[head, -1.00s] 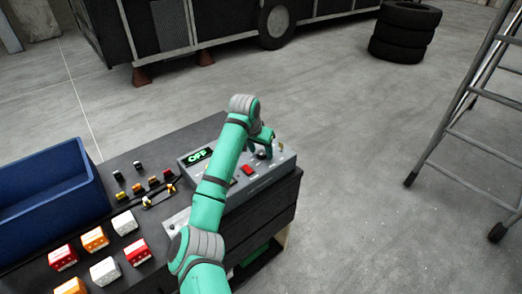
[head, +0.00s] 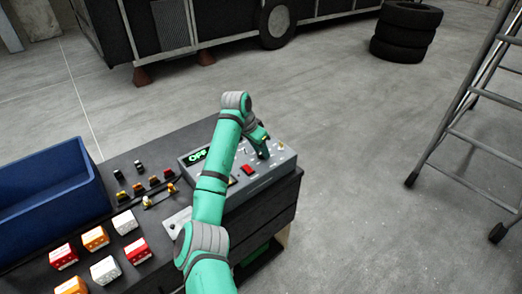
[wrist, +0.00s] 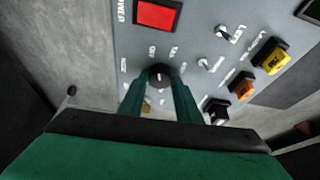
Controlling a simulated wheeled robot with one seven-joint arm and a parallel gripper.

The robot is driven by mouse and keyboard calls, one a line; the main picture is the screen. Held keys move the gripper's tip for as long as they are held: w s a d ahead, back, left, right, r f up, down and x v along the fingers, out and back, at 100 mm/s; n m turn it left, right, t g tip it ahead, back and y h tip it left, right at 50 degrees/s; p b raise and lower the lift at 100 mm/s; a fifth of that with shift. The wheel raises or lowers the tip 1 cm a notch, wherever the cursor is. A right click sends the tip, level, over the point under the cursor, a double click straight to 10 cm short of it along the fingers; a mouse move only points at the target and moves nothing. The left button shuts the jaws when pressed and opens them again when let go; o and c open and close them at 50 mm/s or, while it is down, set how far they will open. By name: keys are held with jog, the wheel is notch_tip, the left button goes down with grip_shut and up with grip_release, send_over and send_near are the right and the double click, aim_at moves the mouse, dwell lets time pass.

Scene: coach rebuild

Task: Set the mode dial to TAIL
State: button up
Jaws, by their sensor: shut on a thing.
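The mode dial (wrist: 158,74) is a round black knob on the grey control box (head: 273,171). In the wrist view its white mark points up, toward the word OFF; the other labels around it are too blurred to read surely. My gripper (wrist: 159,86) is shut on the dial, with one green finger on each side of it. In the head view my gripper (head: 263,152) stands over the right part of the box, and the dial is hidden behind it. The green display (head: 197,156) reads OFF.
A red power button (wrist: 157,13) sits near the dial. Toggle switches (wrist: 205,64) and yellow (wrist: 272,56) and orange (wrist: 242,86) plugs line the panel. A blue bin (head: 45,208) and several colored blocks (head: 96,238) share the bench. A ladder (head: 465,120) stands right.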

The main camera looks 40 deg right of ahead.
jog(key=m+g, duration=0.1)
jog(key=m, duration=0.2)
jog(key=m+g, duration=0.1)
jog(key=m, duration=0.1)
jog(key=shift+w+r+m, duration=0.1)
jog(key=shift+w+m, duration=0.1)
jog(key=shift+m, duration=0.2)
dwell(0.4)
jog(key=o, duration=1)
jog(key=v, duration=1)
jog(key=shift+w+a+r, duration=0.15)
jog(key=shift+w+r, duration=0.15)
jog(key=shift+r, duration=0.05)
